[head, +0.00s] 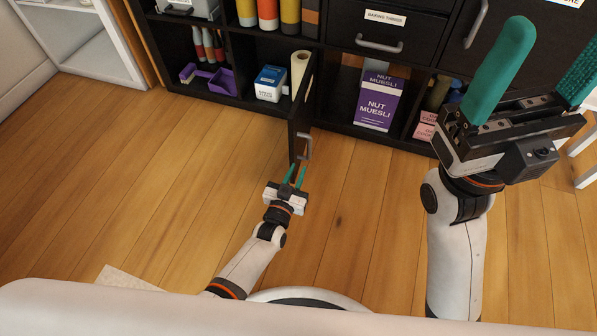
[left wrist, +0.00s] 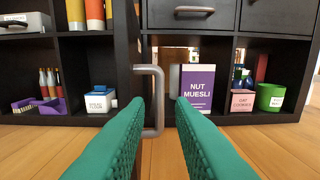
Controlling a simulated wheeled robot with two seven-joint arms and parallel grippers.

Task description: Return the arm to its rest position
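My left gripper (head: 296,168) is open, low above the floor, just in front of the grey handle (head: 306,147) of an open dark cabinet door (head: 300,110). In the left wrist view its green fingers (left wrist: 159,101) stand apart, with the handle (left wrist: 152,132) seen beyond and partly between the tips. It appears to hold nothing; whether it touches the handle is unclear. My right gripper (head: 556,55) is raised at the right of the head view, its green fingers wide apart and empty.
The dark shelf (head: 232,98) spans the back, with a purple muesli box (head: 380,98), a blue-white box (head: 270,82) and a purple caddy (head: 220,80) in its cubbies. The open door juts out over the floor. The wood floor (head: 120,180) is clear at left.

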